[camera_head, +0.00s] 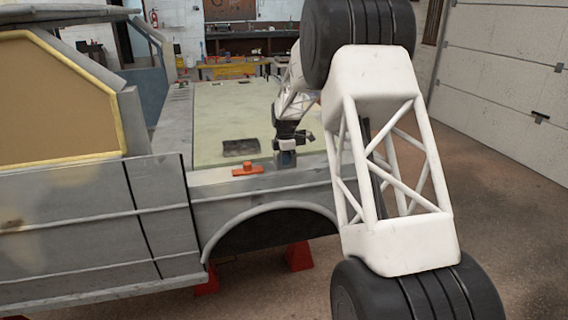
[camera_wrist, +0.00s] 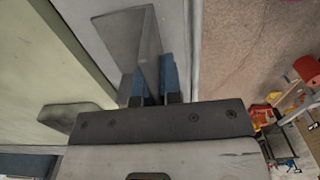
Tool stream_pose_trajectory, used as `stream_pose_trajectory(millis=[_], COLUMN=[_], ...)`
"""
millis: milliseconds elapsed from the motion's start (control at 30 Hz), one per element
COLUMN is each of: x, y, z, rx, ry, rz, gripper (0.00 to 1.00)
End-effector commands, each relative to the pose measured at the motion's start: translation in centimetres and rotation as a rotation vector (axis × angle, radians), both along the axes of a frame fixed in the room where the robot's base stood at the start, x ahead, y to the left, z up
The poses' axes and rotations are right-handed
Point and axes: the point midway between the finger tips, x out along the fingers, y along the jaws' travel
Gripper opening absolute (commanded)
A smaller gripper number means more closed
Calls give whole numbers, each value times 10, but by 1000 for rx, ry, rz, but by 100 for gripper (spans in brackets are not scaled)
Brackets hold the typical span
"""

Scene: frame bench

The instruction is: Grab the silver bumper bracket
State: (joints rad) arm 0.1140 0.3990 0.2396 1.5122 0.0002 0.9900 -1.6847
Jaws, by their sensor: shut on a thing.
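The silver bumper bracket (camera_wrist: 125,35) is a grey angled plate, seen from above in the wrist view. My gripper (camera_wrist: 155,85) has its two blue fingers closed on one upright part of the bracket, one finger on each side. In the head view my gripper (camera_head: 287,143) points down over the side rail of the truck bed. The small grey bracket (camera_head: 286,160) shows just below it at the rail. The dark gripper body hides part of the bracket in the wrist view. I cannot tell whether the bracket still touches the rail.
The pickup body (camera_head: 90,235) stands on red supports. An orange part (camera_head: 247,170) sits on the rail to the left of the bracket. A dark flat item (camera_head: 240,147) lies on the pale bed floor (camera_head: 225,105). A cluttered workbench (camera_head: 250,35) stands at the back.

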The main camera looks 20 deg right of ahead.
Motion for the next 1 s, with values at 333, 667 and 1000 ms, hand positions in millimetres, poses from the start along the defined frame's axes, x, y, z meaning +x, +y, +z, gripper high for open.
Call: stream_pose_trajectory(millis=[333,667,1000], x=[0,0,-32], y=[0,0,4], z=[3,28,40], rx=[0,0,0], ry=[-1,-1,0], rz=[0,0,0], gripper=[0,0,0])
